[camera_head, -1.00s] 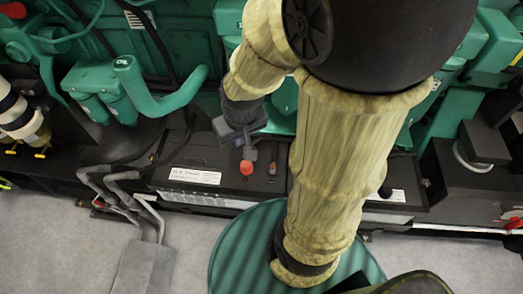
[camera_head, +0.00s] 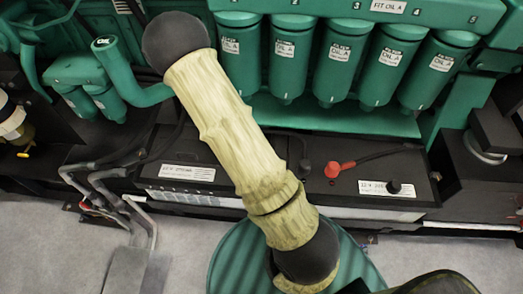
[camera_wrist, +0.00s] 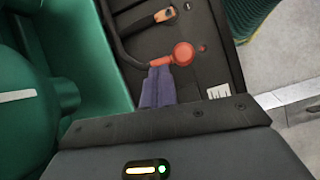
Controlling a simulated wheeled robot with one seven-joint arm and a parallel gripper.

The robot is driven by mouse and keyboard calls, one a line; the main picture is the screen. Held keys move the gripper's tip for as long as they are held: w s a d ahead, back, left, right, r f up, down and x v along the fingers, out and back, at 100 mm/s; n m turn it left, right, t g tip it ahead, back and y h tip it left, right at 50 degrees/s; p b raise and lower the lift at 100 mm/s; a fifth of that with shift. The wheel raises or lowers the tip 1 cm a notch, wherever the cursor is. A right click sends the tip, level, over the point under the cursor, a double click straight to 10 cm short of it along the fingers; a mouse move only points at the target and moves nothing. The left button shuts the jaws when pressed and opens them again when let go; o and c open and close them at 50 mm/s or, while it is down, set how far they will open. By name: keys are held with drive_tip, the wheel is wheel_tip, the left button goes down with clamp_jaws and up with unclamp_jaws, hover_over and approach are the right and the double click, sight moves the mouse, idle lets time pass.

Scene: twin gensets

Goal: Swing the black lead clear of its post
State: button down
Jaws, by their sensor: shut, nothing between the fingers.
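Two black batteries with white labels stand side by side in the head view. A black lead (camera_head: 304,166) with a dark cap sits just left of a red-capped lead (camera_head: 334,169), whose dark cable runs right. I cannot tell whether the black cap is seated on its post. The black lead cannot be made out there.
Green filters (camera_head: 285,65) hang in a row behind the batteries. A curved green pipe (camera_head: 130,80) and grey hoses (camera_head: 110,185) are at the left. A dark box (camera_head: 495,130) stands at the right. Grey floor lies in front.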

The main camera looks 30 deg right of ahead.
drive_tip(key=shift+n+g+h, duration=0.4)
drive_tip(key=shift+n+h, duration=0.5)
drive_tip(key=f, duration=0.1)
drive_tip(key=w+f, duration=0.1)
drive_tip(key=f, duration=0.1)
drive_tip(key=w+f+b, duration=0.1)
drive_tip(key=shift+d+f, duration=0.15)
drive_tip(key=shift+d, duration=0.2)
drive_tip(key=shift+d+f, duration=0.1)
drive_tip(key=p+x, duration=0.1)
drive_tip(key=x, duration=0.9)
drive_tip(key=shift+s, duration=0.1)
drive_tip(key=shift+s+d+f+p, duration=0.1)
drive_tip(key=shift+s+d+p, duration=0.5)
drive_tip(key=shift+d, duration=0.5)
drive_tip(key=shift+s+d+f, duration=0.2)
drive_tip(key=shift+s+d, duration=0.15)
drive_tip(key=shift+d, duration=0.1)
